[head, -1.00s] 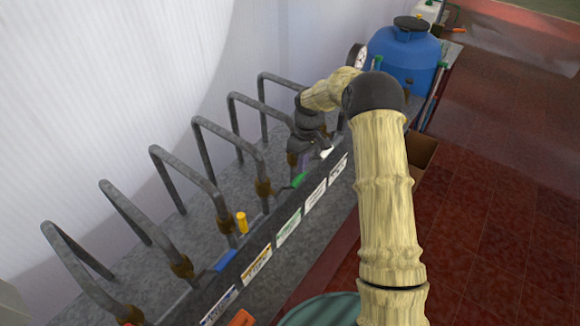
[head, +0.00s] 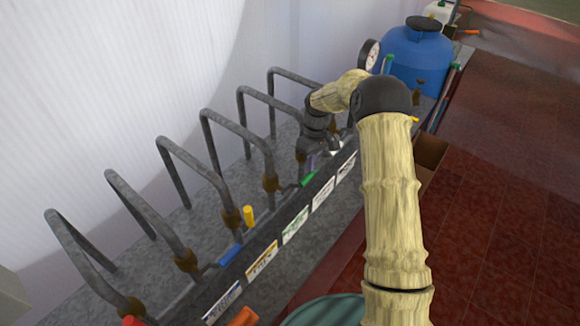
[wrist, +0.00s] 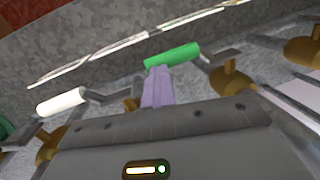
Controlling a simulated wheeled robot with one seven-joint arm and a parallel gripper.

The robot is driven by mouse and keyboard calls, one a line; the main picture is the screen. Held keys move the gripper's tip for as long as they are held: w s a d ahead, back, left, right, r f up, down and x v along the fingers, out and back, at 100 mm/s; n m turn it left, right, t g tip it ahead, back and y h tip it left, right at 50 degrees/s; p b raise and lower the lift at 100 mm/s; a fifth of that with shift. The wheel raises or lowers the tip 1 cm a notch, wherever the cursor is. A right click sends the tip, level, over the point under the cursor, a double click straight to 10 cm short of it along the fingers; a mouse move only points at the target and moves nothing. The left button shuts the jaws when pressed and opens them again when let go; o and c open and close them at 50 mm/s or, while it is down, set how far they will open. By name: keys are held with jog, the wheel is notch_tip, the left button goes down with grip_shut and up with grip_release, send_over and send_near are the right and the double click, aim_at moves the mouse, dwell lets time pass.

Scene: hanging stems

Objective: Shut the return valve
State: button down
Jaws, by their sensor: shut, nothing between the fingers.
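A row of valves with coloured handles runs along the pipe rack. The yellow handle (head: 248,215) stands upright, unlike the blue handle (head: 230,255) and green handle (head: 308,179), which lie along the rack. A white handle (head: 335,147) is farther back, and a red one (head: 132,321) is at the near end. The label text is too small to read, so I cannot tell which valve is the return. My gripper (wrist: 158,72) has its purple fingers shut and empty, with tips close by the green handle (wrist: 173,55); contact is unclear. The white handle (wrist: 61,100) lies left of them.
Bent grey pipes (head: 190,165) rise behind the valves, against a pale wall. A pressure gauge (head: 370,55) and a blue tank (head: 417,60) stand at the far end. An open cardboard box (head: 431,150) is beside the rack. The red tiled floor at right is clear.

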jog(key=shift+s+d+f, duration=0.15)
jog(key=shift+s+f, duration=0.1)
jog(key=shift+f, duration=0.25)
jog(key=shift+w+r+b, duration=0.25)
jog(key=shift+r+b, duration=0.2)
jog(key=w+d+r+b, duration=0.1)
jog(key=w+r+b, duration=0.2)
jog(key=r, duration=1.4)
jog(key=shift+b, duration=0.4)
jog(key=s+d+f+m+t, duration=0.1)
jog(key=s+f+m, duration=0.2)
jog(key=s, duration=0.6)
jog(key=s+d+f+m+t, duration=0.2)
jog(key=s+f+m, duration=0.1)
jog(key=s, duration=0.7)
jog(key=s+d+f+m+t, duration=0.1)
jog(key=s+d+f+m, duration=0.1)
jog(key=s, duration=0.8)
jog(key=shift+d+f+m+t+h+b, duration=0.3)
jog(key=shift+f+m+h+b, duration=0.15)
jog(key=shift+f, duration=0.45)
